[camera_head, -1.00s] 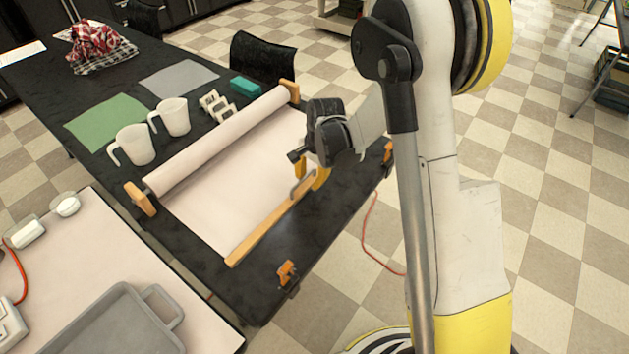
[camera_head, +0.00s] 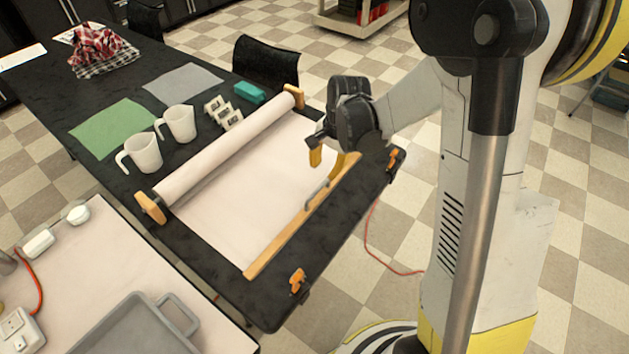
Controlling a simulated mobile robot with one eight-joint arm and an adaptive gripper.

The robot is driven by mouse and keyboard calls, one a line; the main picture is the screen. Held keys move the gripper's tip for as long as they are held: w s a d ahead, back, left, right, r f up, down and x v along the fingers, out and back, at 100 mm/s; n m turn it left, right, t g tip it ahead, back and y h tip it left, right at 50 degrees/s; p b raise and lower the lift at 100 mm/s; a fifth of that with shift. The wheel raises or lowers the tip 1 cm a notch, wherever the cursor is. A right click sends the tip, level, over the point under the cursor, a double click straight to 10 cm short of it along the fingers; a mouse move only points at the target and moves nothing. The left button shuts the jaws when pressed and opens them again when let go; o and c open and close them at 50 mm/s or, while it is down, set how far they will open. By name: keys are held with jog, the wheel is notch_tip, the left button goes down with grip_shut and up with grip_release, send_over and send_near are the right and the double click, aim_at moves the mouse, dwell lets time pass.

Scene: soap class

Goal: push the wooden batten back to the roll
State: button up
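The wooden batten (camera_head: 274,247) lies across the outer end of the white paper sheet (camera_head: 245,195), near the table's right edge and apart from the paper roll (camera_head: 222,147). A grey metal handle (camera_head: 315,196) stands on the batten. The roll sits between two wooden end blocks, one at the near left (camera_head: 151,207) and one at the far right (camera_head: 293,97). My gripper (camera_head: 327,161) is open and empty, its yellow fingers apart. It appears above the sheet and the batten's far part, just beyond the handle. It hides some of the batten's far part.
Two white mugs (camera_head: 143,153) (camera_head: 180,124), small blocks (camera_head: 222,112) and a teal box (camera_head: 249,93) stand behind the roll. Orange clamps (camera_head: 297,282) (camera_head: 395,162) grip the right table edge. A side table with a grey tray (camera_head: 130,335) is at lower left.

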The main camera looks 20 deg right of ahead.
aim_at(319, 189)
jog(key=f+b, duration=0.1)
jog(key=f, duration=0.2)
jog(key=w+f+b, duration=0.1)
jog(key=f, duration=0.2)
jog(key=a+f+b, duration=0.1)
jog(key=f+b, duration=0.1)
jog(key=f, duration=0.2)
jog(key=shift+w+f, duration=0.1)
jog(key=shift+w, duration=0.15)
grip_shut()
